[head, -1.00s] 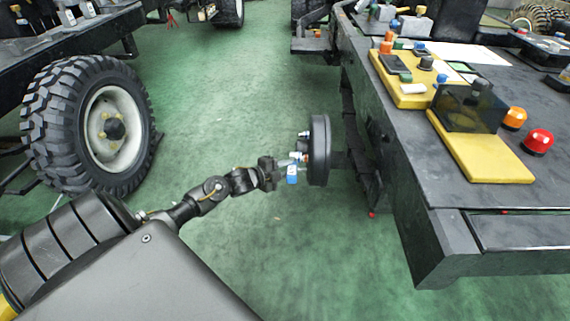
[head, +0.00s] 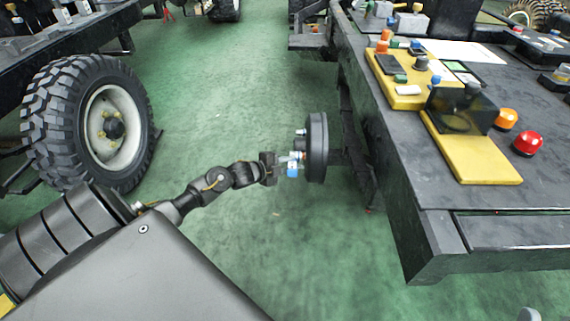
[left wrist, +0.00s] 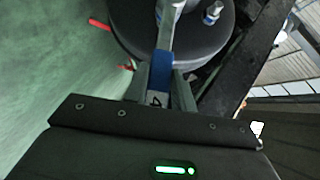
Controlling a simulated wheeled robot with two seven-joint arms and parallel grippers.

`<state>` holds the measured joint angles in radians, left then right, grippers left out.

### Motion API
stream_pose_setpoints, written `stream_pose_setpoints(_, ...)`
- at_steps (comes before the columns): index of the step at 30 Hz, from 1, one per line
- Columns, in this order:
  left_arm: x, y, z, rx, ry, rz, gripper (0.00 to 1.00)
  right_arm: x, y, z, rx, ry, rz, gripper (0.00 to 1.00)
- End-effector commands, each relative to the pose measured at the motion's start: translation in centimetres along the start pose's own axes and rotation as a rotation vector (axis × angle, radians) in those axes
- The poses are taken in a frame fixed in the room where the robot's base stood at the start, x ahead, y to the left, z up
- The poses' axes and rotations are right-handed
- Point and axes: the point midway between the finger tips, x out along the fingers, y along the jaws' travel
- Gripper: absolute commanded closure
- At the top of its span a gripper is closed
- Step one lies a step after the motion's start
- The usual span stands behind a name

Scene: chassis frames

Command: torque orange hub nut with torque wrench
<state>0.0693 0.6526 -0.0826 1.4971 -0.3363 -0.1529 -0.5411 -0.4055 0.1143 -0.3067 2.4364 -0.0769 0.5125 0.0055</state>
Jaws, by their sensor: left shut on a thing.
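The wheel hub (head: 317,147) is a dark round drum on the side of the dark chassis frame; it also shows in the left wrist view (left wrist: 205,38). My left gripper (head: 281,166) is just left of the hub face. It is shut on the torque wrench, a silver tool with a blue band (head: 292,170). In the left wrist view the wrench (left wrist: 161,70) stands between the fingers (left wrist: 160,92) and reaches up over the hub. A silver stud or nut (left wrist: 212,13) shows on the hub. I cannot make out the orange hub nut. My right gripper is not in view.
The chassis frame (head: 400,170) stands close to the right of the hub. On it are a yellow panel (head: 470,155), an orange lamp (head: 506,119) and a red lamp (head: 528,143). A big treaded tyre (head: 50,130) stands at left. The green floor between is clear.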

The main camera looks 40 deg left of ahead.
Motion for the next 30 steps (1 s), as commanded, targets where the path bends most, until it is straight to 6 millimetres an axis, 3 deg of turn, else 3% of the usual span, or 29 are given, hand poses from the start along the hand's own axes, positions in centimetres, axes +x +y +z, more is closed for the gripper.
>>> stream_pose_setpoints(30, -0.48, -0.29, 0.10, 0.001, 0.001, -0.005, 1.00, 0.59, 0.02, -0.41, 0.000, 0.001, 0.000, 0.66)
